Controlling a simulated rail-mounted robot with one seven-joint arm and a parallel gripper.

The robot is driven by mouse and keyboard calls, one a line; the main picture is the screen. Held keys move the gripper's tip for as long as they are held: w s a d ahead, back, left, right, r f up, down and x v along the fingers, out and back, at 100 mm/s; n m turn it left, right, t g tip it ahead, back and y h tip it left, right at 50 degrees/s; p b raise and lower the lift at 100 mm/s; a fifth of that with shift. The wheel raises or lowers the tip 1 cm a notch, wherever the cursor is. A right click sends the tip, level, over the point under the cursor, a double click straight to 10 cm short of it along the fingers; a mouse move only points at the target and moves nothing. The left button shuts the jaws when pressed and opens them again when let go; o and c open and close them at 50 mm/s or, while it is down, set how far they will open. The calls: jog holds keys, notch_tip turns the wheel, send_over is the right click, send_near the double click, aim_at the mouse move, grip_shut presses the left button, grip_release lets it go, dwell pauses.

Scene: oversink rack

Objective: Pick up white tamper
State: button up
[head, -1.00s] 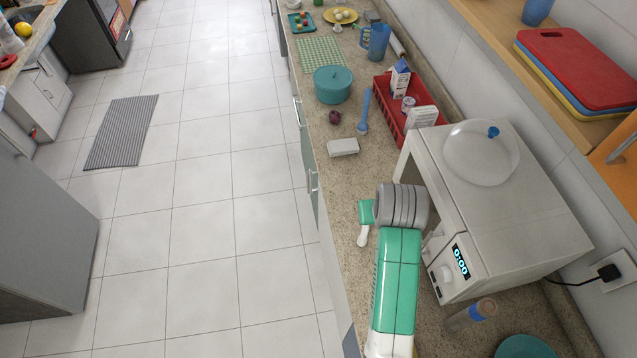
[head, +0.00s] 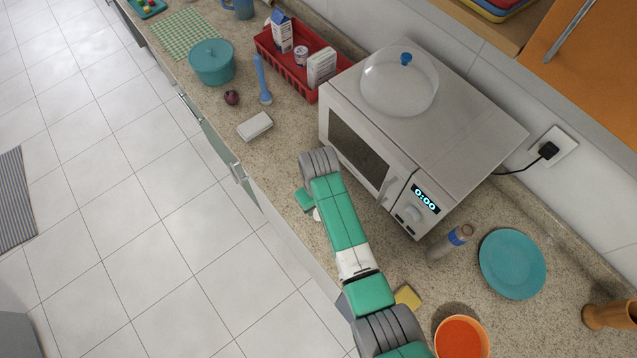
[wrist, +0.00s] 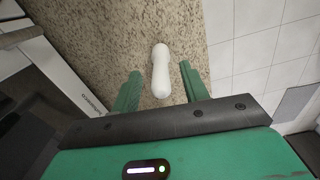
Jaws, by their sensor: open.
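The white tamper (wrist: 161,72) lies on the speckled counter in the wrist view, a smooth white rod pointing toward my gripper. My gripper (wrist: 160,80) is open, with one green finger on each side of the tamper's near end in the picture. Gaps show on both sides; I cannot tell how far above the tamper the fingers are. In the head view, my gripper (head: 304,200) is beside the counter's front edge, and only a small white bit of the tamper (head: 317,214) shows, mostly hidden by my arm.
A white microwave (head: 420,120) with a clear dome lid stands right of my arm. A bottle (head: 450,242), teal plate (head: 512,263) and orange bowl (head: 461,338) are nearby. A white box (head: 255,126) lies farther along the counter. Open floor is on the left.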

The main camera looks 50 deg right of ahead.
jog(key=shift+w+f, duration=0.1)
jog(key=shift+f, duration=0.75)
grip_shut()
jog(key=shift+r, duration=0.15)
jog(key=shift+r, duration=0.3)
jog(key=r, duration=0.2)
jog(key=shift+s+a+r, duration=0.15)
jog(key=shift+s+r, duration=0.25)
jog(key=s+a, duration=0.2)
jog(key=s, duration=0.5)
jog(key=s+a+r, duration=0.1)
jog(key=s+a, duration=0.2)
jog(key=s, duration=0.4)
jog(key=shift+s+r+p, duration=0.15)
jog(key=shift+r+p, duration=0.05)
jog(key=shift+p, duration=0.25)
